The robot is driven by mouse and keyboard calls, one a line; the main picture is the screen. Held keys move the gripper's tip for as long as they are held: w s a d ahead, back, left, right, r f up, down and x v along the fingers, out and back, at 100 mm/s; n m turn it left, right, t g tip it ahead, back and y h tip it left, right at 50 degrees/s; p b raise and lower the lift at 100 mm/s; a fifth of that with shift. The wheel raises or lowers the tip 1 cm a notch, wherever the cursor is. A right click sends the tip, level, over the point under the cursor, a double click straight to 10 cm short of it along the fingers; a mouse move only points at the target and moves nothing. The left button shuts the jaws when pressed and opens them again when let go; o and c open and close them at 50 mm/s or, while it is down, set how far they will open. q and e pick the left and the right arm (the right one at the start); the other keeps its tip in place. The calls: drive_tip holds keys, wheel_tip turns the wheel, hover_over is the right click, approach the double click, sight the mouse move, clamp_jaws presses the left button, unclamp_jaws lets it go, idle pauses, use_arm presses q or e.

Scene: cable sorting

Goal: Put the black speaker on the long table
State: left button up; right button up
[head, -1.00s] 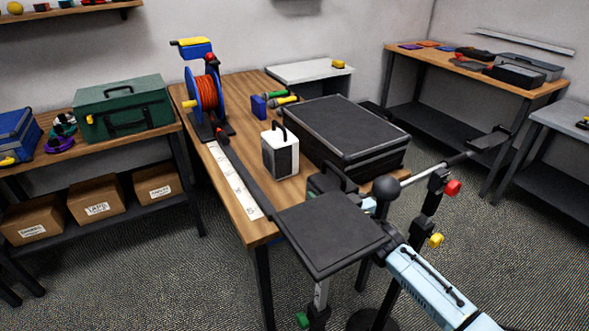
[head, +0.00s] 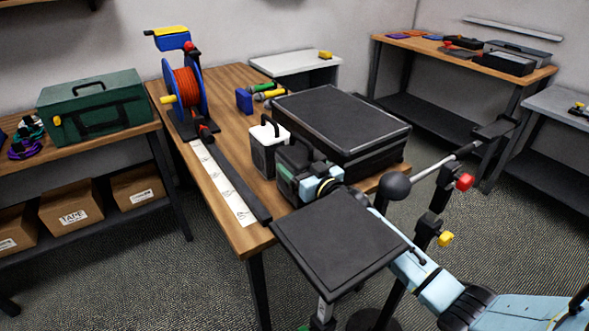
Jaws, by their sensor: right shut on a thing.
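The black speaker (head: 291,162), a dark box with a handle on top, is beside the white speaker (head: 263,158) at the front right part of the long wooden table (head: 228,178). My right gripper (head: 318,183) is shut on the black speaker from its right side; the fingers are partly hidden. The speaker looks upright, and I cannot tell whether its base touches the tabletop. My left gripper is not in view.
A large black case (head: 340,118) lies behind the speaker. A cable reel (head: 186,92) stands at the table's far left, with a labelled white strip (head: 222,182) in front. A black square plate (head: 340,240) and a stand with a dark ball (head: 395,186) are close to my right arm.

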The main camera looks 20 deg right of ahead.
drive_tip(key=shift+w+f+b, duration=0.25)
drive_tip(key=shift+f+b, duration=0.1)
drive_tip(key=shift+f, duration=0.1)
drive_tip(key=shift+s+d+f+b, duration=0.15)
drive_tip(key=shift+d+f+b, duration=0.05)
drive_tip(key=shift+d+b, duration=0.1)
drive_tip(key=shift+s+d, duration=0.15)
drive_tip(key=shift+s, duration=0.1)
drive_tip(key=shift+w+f, duration=0.1)
drive_tip(key=shift+f, duration=0.1)
drive_tip(key=o, duration=1.6)
drive_tip(key=shift+f+b, duration=0.3)
